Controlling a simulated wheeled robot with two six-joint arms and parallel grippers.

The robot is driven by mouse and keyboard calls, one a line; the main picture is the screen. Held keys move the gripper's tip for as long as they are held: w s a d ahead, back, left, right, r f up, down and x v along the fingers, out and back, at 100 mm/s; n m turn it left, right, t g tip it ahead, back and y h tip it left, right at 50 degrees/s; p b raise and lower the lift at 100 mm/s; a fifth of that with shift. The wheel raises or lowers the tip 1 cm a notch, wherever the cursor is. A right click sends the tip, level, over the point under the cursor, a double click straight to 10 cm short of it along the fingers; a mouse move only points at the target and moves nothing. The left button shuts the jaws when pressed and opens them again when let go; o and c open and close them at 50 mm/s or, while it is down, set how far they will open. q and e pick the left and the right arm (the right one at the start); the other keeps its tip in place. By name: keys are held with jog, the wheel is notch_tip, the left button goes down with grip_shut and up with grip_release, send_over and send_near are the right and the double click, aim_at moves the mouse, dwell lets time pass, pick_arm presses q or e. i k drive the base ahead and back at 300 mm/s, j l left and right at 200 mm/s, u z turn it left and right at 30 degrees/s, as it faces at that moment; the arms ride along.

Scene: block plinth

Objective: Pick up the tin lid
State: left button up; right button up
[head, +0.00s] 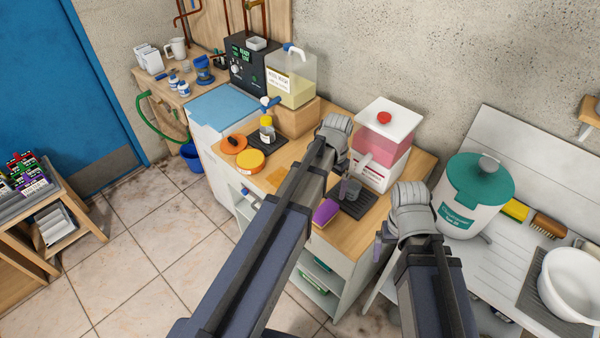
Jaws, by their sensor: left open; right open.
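On the wooden counter, a flat orange disc (233,143) with a dark piece on top looks like the tin lid. A round yellow-orange tin (250,161) sits beside it, nearer the counter's front edge. My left gripper (336,135) is over the counter, well to the right of the disc and tin. My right gripper (411,200) is further right, near the white tub. Both are open, with nothing seen in them; their fingertips are mostly hidden by my wrists.
A small bottle on a dark mat (267,136) stands right of the disc. A yellow jug (290,78) is behind it. A pink dispenser (380,145), a purple sponge (325,212) and a green-lidded tub (475,200) stand near my arms.

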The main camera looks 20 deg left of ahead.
aim_at(231, 144)
jog(key=u, duration=1.35)
